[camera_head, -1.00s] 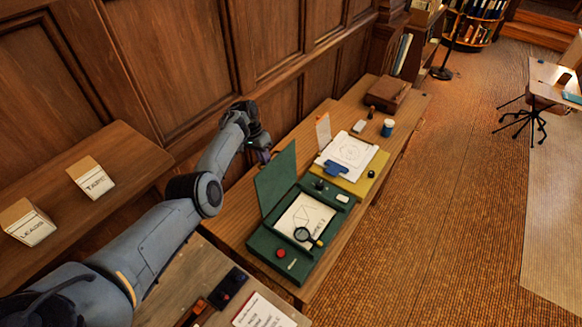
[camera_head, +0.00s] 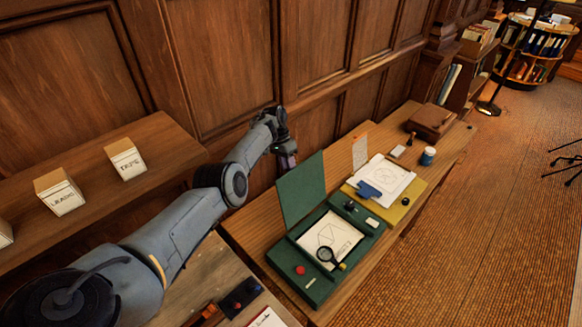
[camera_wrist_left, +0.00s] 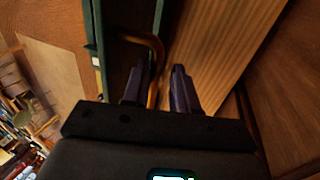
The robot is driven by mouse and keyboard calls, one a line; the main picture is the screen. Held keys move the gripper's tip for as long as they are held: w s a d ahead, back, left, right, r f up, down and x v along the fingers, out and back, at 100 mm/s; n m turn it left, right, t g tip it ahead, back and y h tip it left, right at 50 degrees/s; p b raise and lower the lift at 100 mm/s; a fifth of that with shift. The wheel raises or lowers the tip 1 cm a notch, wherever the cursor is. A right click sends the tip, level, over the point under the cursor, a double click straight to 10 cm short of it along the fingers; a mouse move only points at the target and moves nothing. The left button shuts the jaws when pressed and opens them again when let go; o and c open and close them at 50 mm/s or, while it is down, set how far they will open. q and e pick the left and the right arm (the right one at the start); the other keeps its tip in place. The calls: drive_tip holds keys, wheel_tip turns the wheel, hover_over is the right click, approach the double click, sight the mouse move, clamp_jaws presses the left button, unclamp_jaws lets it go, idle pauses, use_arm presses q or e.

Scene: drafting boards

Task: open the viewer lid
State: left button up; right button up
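The viewer is a flat green box (camera_head: 312,283) on the wooden bench. Its green lid (camera_head: 302,190) stands raised, close to upright, on the box's wall side. A sheet with a line drawing (camera_head: 328,236) shows inside the box. My left gripper (camera_head: 287,160) is just behind the lid's upper part, on the wall side. In the left wrist view a copper-coloured handle (camera_wrist_left: 155,46) by the green panel reaches down between the fingers (camera_wrist_left: 160,88). The fingers stand apart, with a gap beside the handle. My right gripper is out of view.
A magnifier (camera_head: 327,255) and a red knob (camera_head: 300,270) are on the box. Beyond it lie a clipboard (camera_head: 386,180), a blue-and-white jar (camera_head: 428,156) and a brown case (camera_head: 432,121). The panelled wall is close behind my arm.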

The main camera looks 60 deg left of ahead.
use_arm(q)
drive_tip(key=shift+o, duration=1.1)
drive_tip(key=shift+s+a+f, duration=0.4)
drive_tip(key=shift+a+f, duration=0.1)
drive_tip(key=shift+f, duration=0.2)
drive_tip(key=shift+d, duration=0.1)
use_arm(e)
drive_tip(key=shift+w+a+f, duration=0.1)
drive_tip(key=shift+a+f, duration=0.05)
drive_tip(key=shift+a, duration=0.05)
use_arm(q)
drive_tip(key=shift+d, duration=0.1)
wheel_tip(320, 180, up, 6)
drive_tip(key=p, duration=0.4)
drive_tip(key=w+d+r+p, duration=0.3)
drive_tip(key=d+r+p, duration=0.3)
drive_tip(key=d+p, duration=0.5)
drive_tip(key=shift+w+p, duration=0.35)
drive_tip(key=shift+p, duration=0.15)
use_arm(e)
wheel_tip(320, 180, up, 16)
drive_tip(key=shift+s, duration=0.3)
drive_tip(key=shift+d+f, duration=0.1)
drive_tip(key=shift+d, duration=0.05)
